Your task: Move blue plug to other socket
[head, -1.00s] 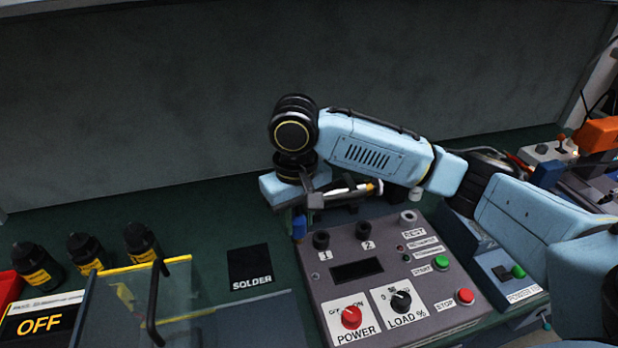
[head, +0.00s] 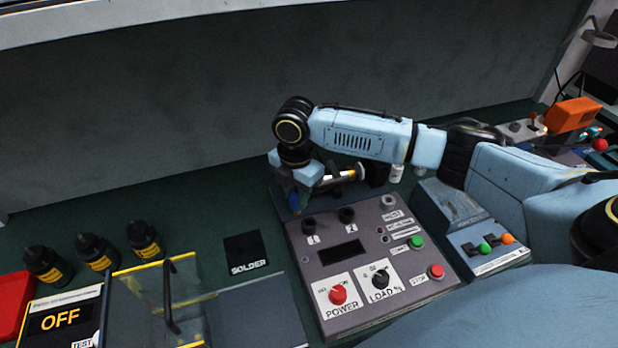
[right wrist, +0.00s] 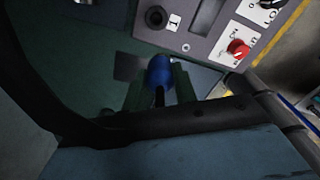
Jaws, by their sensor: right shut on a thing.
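The blue plug (right wrist: 160,73) is between the fingers of my right gripper (right wrist: 158,88) in the right wrist view. In the head view the plug (head: 294,202) shows as a small dark blue piece below the right gripper (head: 296,190), near the far left corner of the grey control panel (head: 300,262). The gripper is shut on it. The panel has two dark sockets, socket 1 (head: 309,226) and socket 2 (head: 347,214); socket 1 (right wrist: 156,17) also shows in the right wrist view, apart from the plug. No plug is in either. My left gripper is not in view.
The panel carries a red power knob (head: 338,294), a black load knob (head: 380,279) and green and red buttons. Black bottles (head: 96,251) stand at the left, behind a clear yellow-edged guard (head: 150,268). A black solder pad (head: 245,252) lies left of the panel.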

